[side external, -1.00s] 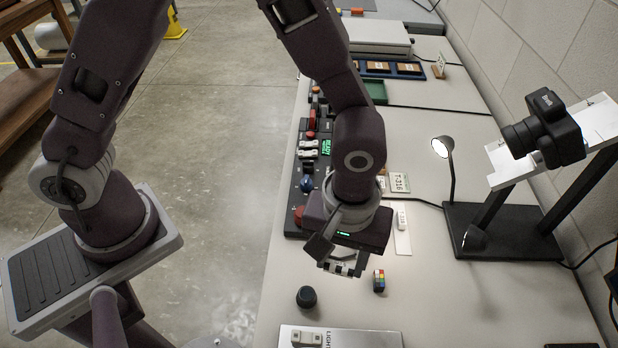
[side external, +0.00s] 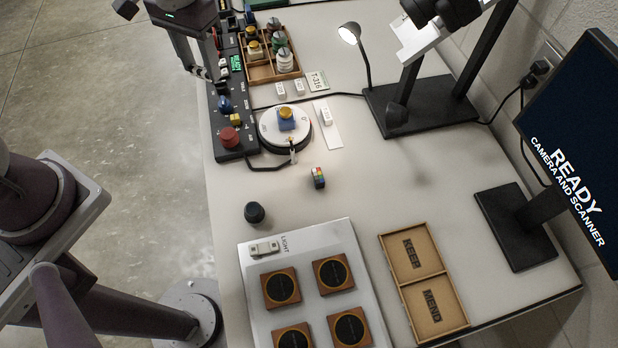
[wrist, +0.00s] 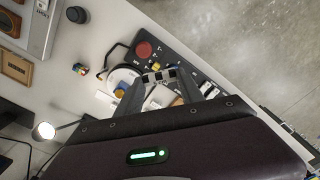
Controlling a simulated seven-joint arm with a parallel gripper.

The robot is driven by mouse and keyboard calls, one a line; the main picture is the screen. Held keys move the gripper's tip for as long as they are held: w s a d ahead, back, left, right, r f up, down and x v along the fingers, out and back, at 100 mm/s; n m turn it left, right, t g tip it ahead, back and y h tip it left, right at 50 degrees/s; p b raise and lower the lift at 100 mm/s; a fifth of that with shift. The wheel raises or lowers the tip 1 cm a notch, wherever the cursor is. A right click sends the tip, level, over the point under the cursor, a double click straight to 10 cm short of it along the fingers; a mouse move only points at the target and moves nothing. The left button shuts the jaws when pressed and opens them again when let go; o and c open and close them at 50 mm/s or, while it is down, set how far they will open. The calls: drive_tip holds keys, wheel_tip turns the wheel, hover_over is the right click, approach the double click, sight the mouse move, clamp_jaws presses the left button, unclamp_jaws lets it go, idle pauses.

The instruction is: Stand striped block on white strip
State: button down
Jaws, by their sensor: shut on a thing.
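My gripper (side external: 203,74) is at the upper left in the side view, above the black control panel (side external: 238,148). In the wrist view its fingers (wrist: 163,76) are shut on the black-and-white striped block (wrist: 158,75), which lies crosswise between the fingertips. In the side view the block is too small to make out clearly. The white strip (side external: 335,139) lies flat on the table, right of the round turntable (side external: 268,130).
A blue block with a yellow top (side external: 286,121) is on the turntable. A wooden tray (side external: 262,73) of bottles and a lamp (side external: 349,34) stand behind. A multicoloured cube (side external: 318,178) and black knob (side external: 254,212) are nearer. The table right of the cube is clear.

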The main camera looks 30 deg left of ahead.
drive_tip(key=d+f+n, duration=0.1)
drive_tip(key=d+n, duration=0.1)
drive_tip(key=d, duration=0.6)
drive_tip(key=n, duration=0.6)
hover_over(301, 258)
wheel_tip(301, 258, down, 4)
wheel_tip(301, 258, down, 10)
drive_tip(key=shift+r, duration=0.1)
drive_tip(key=shift+f, duration=0.3)
drive_tip(key=shift+f, duration=0.15)
drive_tip(key=c, duration=0.7)
unclamp_jaws()
drive_tip(key=shift+c, duration=0.2)
